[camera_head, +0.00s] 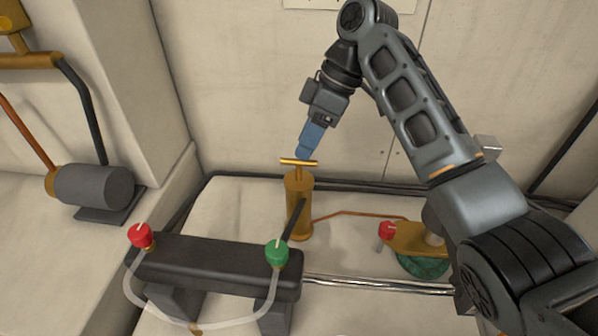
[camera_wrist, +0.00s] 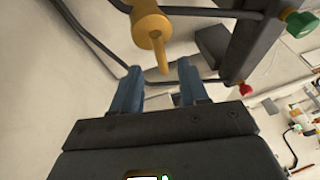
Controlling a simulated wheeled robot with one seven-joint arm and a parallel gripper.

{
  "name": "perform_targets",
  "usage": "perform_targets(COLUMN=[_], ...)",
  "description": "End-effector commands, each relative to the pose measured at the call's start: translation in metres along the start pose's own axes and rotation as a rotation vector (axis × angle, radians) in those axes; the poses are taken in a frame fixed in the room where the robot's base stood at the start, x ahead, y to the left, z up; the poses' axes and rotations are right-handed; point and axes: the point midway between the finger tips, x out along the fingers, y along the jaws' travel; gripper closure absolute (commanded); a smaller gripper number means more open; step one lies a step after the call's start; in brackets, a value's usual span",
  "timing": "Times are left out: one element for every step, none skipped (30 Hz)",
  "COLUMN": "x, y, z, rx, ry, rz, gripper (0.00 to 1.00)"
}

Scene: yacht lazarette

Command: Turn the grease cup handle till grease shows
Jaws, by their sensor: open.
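The grease cup (camera_head: 299,208) is an upright brass cylinder behind the black beam, with a brass T-shaped handle (camera_head: 299,162) on top. My gripper (camera_head: 304,154) points down at the handle from above, its blue fingers at or just above the crossbar. In the wrist view the cup's brass body (camera_wrist: 151,28) is at the top, and a brass rod of the handle (camera_wrist: 160,58) points toward the gap between my open fingers (camera_wrist: 159,76). The fingers stand apart on either side, with nothing gripped. Whether a finger touches the handle, I cannot tell.
A black beam (camera_head: 215,265) in front carries a red-knobbed valve (camera_head: 141,236) and a green-knobbed valve (camera_head: 277,253), joined by a clear hose. A dark lever leans near the cup. Another red knob (camera_head: 387,230) is at right. A grey motor-like cylinder (camera_head: 92,187) is at left.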

Motion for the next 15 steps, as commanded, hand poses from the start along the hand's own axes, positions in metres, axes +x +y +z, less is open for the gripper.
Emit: perform_targets(x=[0.006, 0.009, 0.015, 0.020, 0.025, 0.031, 0.036, 0.040, 0.046, 0.051, 0.055, 0.059, 0.062, 0.065, 0.068], y=[-0.001, -0.001, -0.001, -0.001, -0.002, -0.001, -0.001, -0.001, -0.001, -0.001, -0.001, -0.001, -0.001, -0.001, -0.001], z=[0.000, 0.000, 0.000, 0.000, 0.000, 0.000, 0.000, 0.000, 0.000, 0.000, 0.000, -0.001, -0.001, -0.001, -0.001], rx=[0.000, 0.001, 0.001, 0.001, 0.002, 0.003, 0.003, 0.004, 0.003, 0.003, 0.003, 0.002, 0.002, 0.002, 0.002], ry=[-0.001, -0.001, 0.000, 0.000, 0.000, 0.000, 0.001, 0.000, 0.001, 0.001, 0.001, 0.001, 0.002, 0.002, 0.002], rz=[-0.003, -0.003, -0.003, -0.003, -0.004, -0.003, -0.002, -0.002, -0.002, -0.001, -0.002, -0.002, -0.001, -0.001, -0.001], gripper=[0.56, 0.56, 0.56, 0.56, 0.56, 0.56, 0.56, 0.56, 0.56, 0.56, 0.56, 0.56, 0.56, 0.56, 0.56])
